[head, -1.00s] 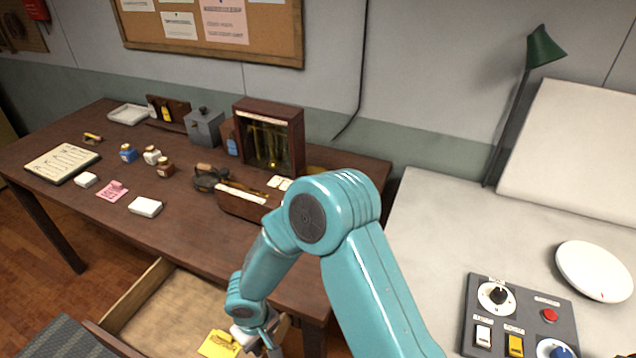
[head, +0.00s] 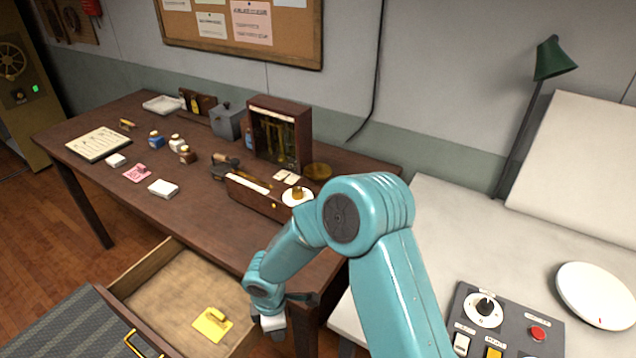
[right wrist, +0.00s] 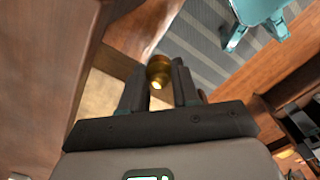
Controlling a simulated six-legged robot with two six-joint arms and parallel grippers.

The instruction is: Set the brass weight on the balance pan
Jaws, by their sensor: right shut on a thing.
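My right gripper (right wrist: 158,88) is shut on a small round brass weight (right wrist: 158,72), which sits between the fingertips in the right wrist view. In the head view my right gripper (head: 272,325) hangs low beside the right side of the open drawer, and the weight cannot be made out there. On the desk, a long wooden box (head: 243,198) has a white round dish with a brass piece (head: 298,191) at its right end. My left gripper is not in view.
The drawer (head: 165,285) is open and holds a yellow note (head: 212,324) with a brass-coloured piece on it. A glass-fronted wooden case (head: 278,138) stands at the back of the desk (head: 130,215). Small bottles, cards and a grey box (head: 228,120) stand farther left.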

